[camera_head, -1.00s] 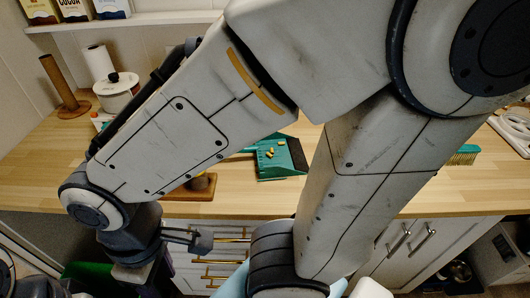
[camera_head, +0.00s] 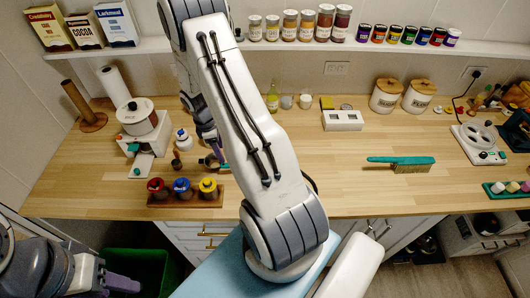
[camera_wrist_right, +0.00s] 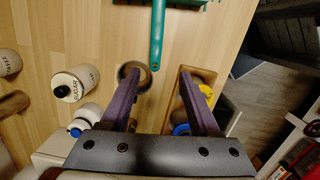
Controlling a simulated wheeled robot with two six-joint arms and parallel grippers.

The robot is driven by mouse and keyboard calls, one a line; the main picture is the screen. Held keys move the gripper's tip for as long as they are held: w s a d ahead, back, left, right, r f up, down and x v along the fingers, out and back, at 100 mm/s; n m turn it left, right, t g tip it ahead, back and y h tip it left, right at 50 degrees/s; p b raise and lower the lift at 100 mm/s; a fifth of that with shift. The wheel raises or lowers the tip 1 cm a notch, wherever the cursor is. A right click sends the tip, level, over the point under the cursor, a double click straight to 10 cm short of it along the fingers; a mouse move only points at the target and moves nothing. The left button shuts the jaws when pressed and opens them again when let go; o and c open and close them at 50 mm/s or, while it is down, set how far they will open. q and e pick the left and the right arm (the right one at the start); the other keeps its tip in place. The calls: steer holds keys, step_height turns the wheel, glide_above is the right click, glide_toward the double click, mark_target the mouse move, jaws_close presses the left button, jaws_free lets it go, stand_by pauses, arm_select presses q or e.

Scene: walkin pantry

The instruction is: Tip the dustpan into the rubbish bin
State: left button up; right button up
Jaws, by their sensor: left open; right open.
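The dustpan's teal handle (camera_wrist_right: 157,40) points toward my right gripper (camera_wrist_right: 160,80) in the right wrist view, where the pan (camera_wrist_right: 190,3) is cut off at the top edge. In the head view my right arm hides most of the dustpan; a bit of teal shows beside the gripper (camera_head: 212,148). My right gripper is open and empty above the counter, short of the handle's end. The green rubbish bin (camera_head: 150,262) stands below the counter at lower left. My left gripper (camera_head: 125,286) is open at the lower left, in front of the bin.
A rack (camera_head: 160,203) with red, blue and yellow lidded jars sits at the counter's front edge. A white bottle (camera_head: 183,140) and small round items stand near my right gripper. A teal brush (camera_head: 405,163) lies to the right. The counter between arm and brush is clear.

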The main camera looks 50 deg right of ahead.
steer(key=shift+s+d+f, duration=0.1)
steer(key=shift+s+d, duration=0.15)
steer(key=shift+d, duration=0.65)
steer(key=shift+s+d+f, duration=0.1)
steer(key=shift+d+f, duration=0.15)
steer(key=shift+f, duration=0.05)
arm_select(q)
steer(key=shift+r, duration=0.55)
steer(key=shift+f, duration=0.15)
arm_select(e)
steer(key=shift+f, duration=0.1)
steer(key=f+b, duration=0.2)
steer(key=f, duration=0.1)
steer(key=f+b, duration=0.2)
steer(key=d+f+b, duration=0.1)
steer(key=f+b, duration=0.1)
steer(key=f, duration=0.1)
steer(key=shift+s+f+b, duration=0.35)
steer(key=shift+s+b, duration=0.05)
arm_select(q)
step_height(320, 180, down, 7)
steer(key=shift+r, duration=0.2)
arm_select(e)
jaws_close()
